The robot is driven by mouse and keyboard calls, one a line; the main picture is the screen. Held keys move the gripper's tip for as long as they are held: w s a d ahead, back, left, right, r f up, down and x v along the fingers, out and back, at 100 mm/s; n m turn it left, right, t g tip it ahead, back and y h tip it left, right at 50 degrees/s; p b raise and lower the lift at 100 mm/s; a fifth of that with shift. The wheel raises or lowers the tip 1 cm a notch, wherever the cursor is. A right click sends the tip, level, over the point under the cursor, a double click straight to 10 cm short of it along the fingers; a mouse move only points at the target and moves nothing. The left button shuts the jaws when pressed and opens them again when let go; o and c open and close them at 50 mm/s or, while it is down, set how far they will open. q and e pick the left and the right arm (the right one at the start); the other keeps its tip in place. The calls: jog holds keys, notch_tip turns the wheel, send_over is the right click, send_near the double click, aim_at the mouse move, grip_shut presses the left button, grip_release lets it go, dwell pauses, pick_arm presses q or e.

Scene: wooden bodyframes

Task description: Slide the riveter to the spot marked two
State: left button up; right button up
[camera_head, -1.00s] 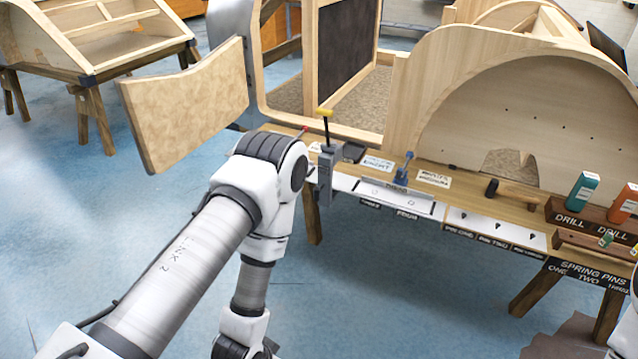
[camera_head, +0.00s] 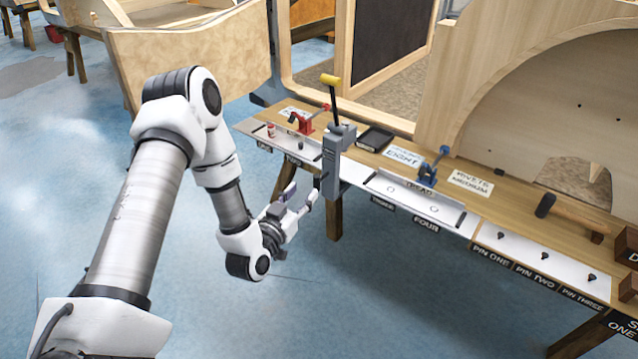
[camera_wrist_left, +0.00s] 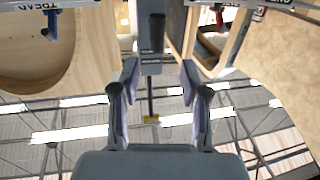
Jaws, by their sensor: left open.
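The riveter (camera_head: 336,158) is an upright grey tool with a black lever and a yellow handle end. It stands at the front edge of the wooden bench, between the small label at its left (camera_head: 293,160) and the THREE label (camera_head: 381,206). My left gripper (camera_head: 300,196) is open, low and just left of the riveter. In the left wrist view, the open fingers (camera_wrist_left: 160,70) lie on either side of the riveter's line, with its grey body (camera_wrist_left: 150,40) beyond them. The left label is too small to read surely. My right gripper is out of view.
A red clamp (camera_head: 306,121) and a small red-and-white item (camera_head: 271,130) are left of the riveter. A black box (camera_head: 375,138), a blue clamp (camera_head: 432,168) and a hammer (camera_head: 565,213) are to its right. The floor in front of the bench is clear.

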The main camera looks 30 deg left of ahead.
aim_at(315, 180)
pick_arm(q)
jog(key=w, duration=0.8)
jog(key=shift+a+f, duration=0.1)
jog(key=shift+a, duration=0.15)
jog(key=shift+s, duration=0.1)
grip_shut()
